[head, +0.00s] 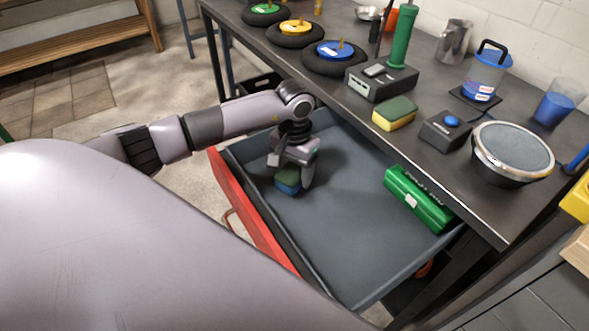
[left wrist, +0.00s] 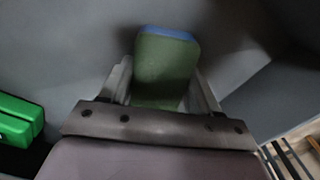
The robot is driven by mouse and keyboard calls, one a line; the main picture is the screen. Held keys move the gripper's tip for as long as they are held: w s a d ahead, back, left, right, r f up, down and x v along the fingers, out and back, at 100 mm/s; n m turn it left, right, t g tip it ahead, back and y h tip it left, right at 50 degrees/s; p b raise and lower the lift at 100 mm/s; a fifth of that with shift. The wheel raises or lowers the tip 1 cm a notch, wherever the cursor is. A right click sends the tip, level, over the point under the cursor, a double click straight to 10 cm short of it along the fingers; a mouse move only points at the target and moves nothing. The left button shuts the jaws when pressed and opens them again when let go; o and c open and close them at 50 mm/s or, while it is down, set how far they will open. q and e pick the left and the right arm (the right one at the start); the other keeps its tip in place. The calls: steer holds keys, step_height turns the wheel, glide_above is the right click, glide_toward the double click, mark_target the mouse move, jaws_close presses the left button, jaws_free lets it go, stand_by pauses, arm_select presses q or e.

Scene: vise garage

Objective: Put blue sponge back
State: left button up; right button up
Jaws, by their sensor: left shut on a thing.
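The blue sponge (head: 287,183), blue with a green top layer, is in the open drawer (head: 340,240) near its left end. It also shows in the left wrist view (left wrist: 166,68), between the fingers. My left gripper (head: 291,176) points down into the drawer and is shut on the sponge. Whether the sponge touches the drawer floor I cannot tell. My right gripper is not in view.
A green box (head: 418,199) lies at the right side of the drawer. A yellow and green sponge (head: 394,113) sits on the workbench above, between a grey device (head: 381,80) and a box with a blue button (head: 446,130). The drawer's middle is clear.

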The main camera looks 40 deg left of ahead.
mark_target(294, 170)
arm_select(q)
steer(key=o, duration=1)
steer(key=shift+r, duration=0.1)
steer(key=shift+r+p, duration=0.3)
steer(key=shift+r, duration=0.1)
step_height(294, 170, up, 11)
steer(key=shift+r, duration=0.1)
